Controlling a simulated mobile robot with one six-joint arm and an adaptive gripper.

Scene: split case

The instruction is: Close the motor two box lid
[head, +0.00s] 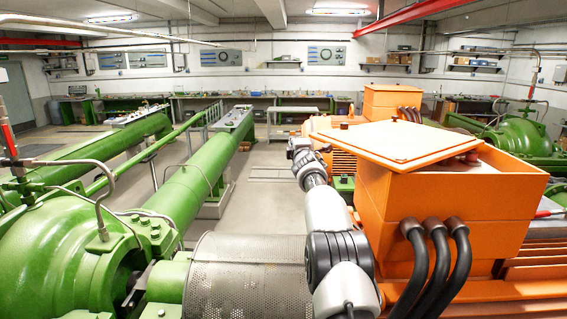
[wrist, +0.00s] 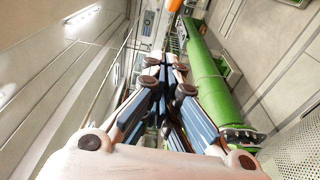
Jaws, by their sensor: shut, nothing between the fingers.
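The near orange motor box (head: 455,195) stands at the right in the head view, with thick black cables at its front. Its orange lid (head: 398,143) lies askew over the top, shifted to the left, and part of the box top at the right is uncovered. My arm reaches up just left of the box. My gripper (wrist: 168,65) is shut and empty in the wrist view; in the head view its end is small and close to the lid's left corner. I cannot tell whether it touches the lid. The lid is not visible in the wrist view.
A second orange box (head: 390,100) with its top covered stands behind. A green cylinder (head: 185,195) and a perforated metal guard (head: 248,275) lie left of my arm. Open floor (head: 262,175) runs between the machines. A red beam (head: 425,12) hangs overhead.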

